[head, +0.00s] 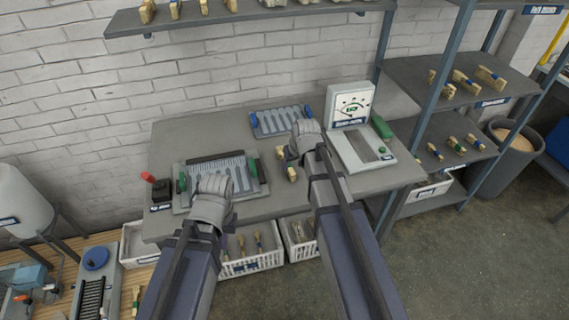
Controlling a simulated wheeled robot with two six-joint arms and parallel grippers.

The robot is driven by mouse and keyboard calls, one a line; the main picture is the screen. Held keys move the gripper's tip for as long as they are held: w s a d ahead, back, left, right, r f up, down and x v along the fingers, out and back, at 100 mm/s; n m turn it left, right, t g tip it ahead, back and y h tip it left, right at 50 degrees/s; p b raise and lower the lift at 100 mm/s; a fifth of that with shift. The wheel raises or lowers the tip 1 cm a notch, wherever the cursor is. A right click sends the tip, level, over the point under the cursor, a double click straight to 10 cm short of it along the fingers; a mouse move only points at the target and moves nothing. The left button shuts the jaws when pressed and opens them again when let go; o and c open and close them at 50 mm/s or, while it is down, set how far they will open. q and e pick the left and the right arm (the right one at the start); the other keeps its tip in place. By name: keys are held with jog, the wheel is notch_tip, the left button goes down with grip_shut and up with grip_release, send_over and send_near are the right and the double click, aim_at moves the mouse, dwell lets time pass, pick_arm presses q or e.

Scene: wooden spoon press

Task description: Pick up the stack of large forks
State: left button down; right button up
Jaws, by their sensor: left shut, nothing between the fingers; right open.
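My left gripper (214,184) is shut and empty, above the front of the left press tray (182,207) on the workbench (160,143). My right gripper (288,155) is open over the middle of the workbench. A small wooden bundle (291,173) lies on the bench just below the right gripper, partly hidden by it; another wooden piece (280,152) shows beside its fingers. They are too small to tell whether they are large forks. More banded wooden bundles lie on the right rack's upper shelf (420,75) and lower shelf (425,130).
A tester with a dial (350,104) stands at the bench's back right. A flat moulded tray (280,121) lies at the back. A red-handled black box (160,190) is at the left edge. White crates (250,265) with wooden pieces sit below the bench. A shelf (300,10) hangs above.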

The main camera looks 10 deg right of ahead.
aim_at(291, 172)
jog(key=shift+s+b+x, duration=0.1)
jog(key=shift+b+x, duration=1.15)
jog(key=shift+x, duration=0.1)
jog(key=shift+s+b+x, duration=0.15)
jog(key=shift+b+x, duration=1.1)
jog(key=shift+x, duration=0.05)
jog(key=shift+d, duration=0.1)
grip_shut()
